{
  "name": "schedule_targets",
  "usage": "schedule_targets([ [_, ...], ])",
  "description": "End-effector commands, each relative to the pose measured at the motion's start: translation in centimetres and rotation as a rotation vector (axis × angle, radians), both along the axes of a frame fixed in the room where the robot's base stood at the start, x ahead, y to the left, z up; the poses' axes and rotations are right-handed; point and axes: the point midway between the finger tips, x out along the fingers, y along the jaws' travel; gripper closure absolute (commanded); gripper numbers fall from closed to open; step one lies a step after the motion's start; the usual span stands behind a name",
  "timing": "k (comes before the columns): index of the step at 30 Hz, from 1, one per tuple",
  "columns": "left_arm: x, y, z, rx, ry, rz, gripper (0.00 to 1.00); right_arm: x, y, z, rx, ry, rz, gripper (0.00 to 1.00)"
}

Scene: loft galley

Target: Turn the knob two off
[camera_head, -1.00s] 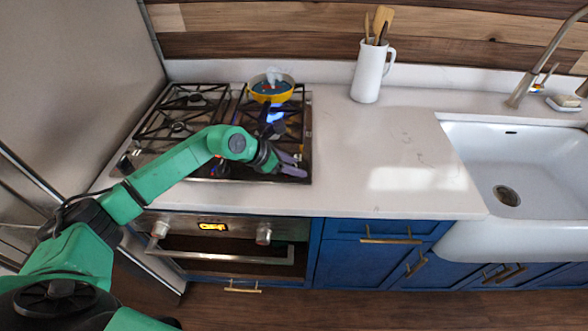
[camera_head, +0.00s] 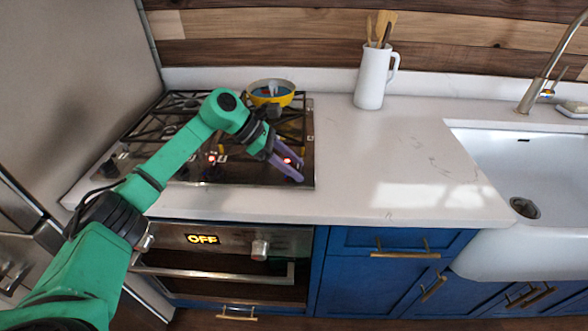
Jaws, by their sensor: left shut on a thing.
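The gas cooktop (camera_head: 306,140) is set in the white counter. My left gripper (camera_head: 288,170) reaches its front right corner, its purple fingers pointing down and shut on a dark knob, which they mostly hide. A red light glows beside the fingers. Another dark knob (camera_head: 212,172) with a red light stands left of it. I cannot read any knob numbers. A yellow pot (camera_head: 271,100) with dark blue contents sits on the back right burner; I see no flame under it. My right gripper is out of view.
The oven below has a display (camera_head: 203,239) reading OFF and a front handle. A white pitcher (camera_head: 372,78) of wooden utensils stands at the back of the counter. The counter (camera_head: 385,150) between cooktop and sink (camera_head: 520,165) is clear.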

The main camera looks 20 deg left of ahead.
Motion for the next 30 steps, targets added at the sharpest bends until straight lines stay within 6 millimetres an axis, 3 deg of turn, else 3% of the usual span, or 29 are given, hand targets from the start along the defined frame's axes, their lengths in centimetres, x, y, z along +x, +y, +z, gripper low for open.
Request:
schedule_targets([
  [11, 0.0, 0.1, 0.1, 0.0, -0.002, -0.006, 1.0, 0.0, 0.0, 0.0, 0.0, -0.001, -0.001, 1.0],
  [12, 0.0, 0.1, 0.1, 0.0, -0.003, -0.006, 0.4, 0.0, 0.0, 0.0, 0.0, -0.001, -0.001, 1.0],
  [14, 0.0, 0.1, 0.1, 0.0, -0.003, -0.006, 0.18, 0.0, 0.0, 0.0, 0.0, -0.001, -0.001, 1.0],
  [24, 0.0, 0.2, 0.2, 0.001, -0.002, -0.005, 0.18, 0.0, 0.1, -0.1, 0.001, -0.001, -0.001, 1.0],
  [30, -0.5, 2.6, 2.4, 0.0, -0.006, -0.001, 0.18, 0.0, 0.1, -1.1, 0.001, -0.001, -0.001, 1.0],
])
